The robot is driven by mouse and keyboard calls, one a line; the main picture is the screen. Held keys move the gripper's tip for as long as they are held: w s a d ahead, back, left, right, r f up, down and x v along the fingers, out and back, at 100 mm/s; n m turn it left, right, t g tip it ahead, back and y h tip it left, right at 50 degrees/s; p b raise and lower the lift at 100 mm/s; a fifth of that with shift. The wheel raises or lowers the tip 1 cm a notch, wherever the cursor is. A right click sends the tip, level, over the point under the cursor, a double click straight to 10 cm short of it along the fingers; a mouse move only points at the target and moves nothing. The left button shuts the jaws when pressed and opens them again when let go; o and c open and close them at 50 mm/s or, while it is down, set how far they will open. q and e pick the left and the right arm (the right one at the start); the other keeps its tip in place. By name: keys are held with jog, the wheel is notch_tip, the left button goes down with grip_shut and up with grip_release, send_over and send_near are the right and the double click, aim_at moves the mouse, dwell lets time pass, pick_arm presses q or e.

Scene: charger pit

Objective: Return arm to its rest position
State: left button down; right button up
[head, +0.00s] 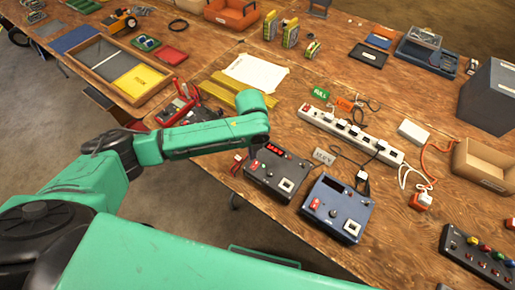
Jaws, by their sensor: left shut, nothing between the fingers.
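My left arm (200,138) reaches in from the left over the near edge of the wooden table. Its wrist bends down at the far end, and my left gripper (259,138) is there, largely hidden behind the wrist and shut with nothing held. A blue charger (337,208) with a dark display sits to the right of the dark one. My right gripper is not in view.
A white power strip (350,136) with plugs and cables lies beyond the chargers. A cardboard box (482,166) and a button panel (478,254) are at the right. Red-handled tools (178,106) and yellow rails (222,91) lie near the forearm. Floor is open at the left.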

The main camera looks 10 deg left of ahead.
pick_arm(q)
jog(key=s+d+r+n+t+h, duration=0.2)
jog(key=s+d+r+n+h, duration=0.15)
jog(key=d+n, duration=0.5)
jog(key=s+a+f+n+t+y, duration=0.1)
jog(key=s+a+n+y, duration=0.1)
jog(key=s+a+n, duration=0.55)
jog(key=s+a+f+n+t+y, duration=0.1)
jog(key=s+a+n, duration=0.1)
jog(key=a+n, duration=1)
jog(key=s+a+f+m+g+b, duration=0.1)
jog(key=s+f+m+g+b, duration=0.15)
jog(key=f, duration=2.45)
jog(key=s+a+f+b, duration=0.1)
jog(key=s+a+f, duration=0.2)
jog(key=s+f, duration=1.1)
jog(key=shift+s, duration=1.05)
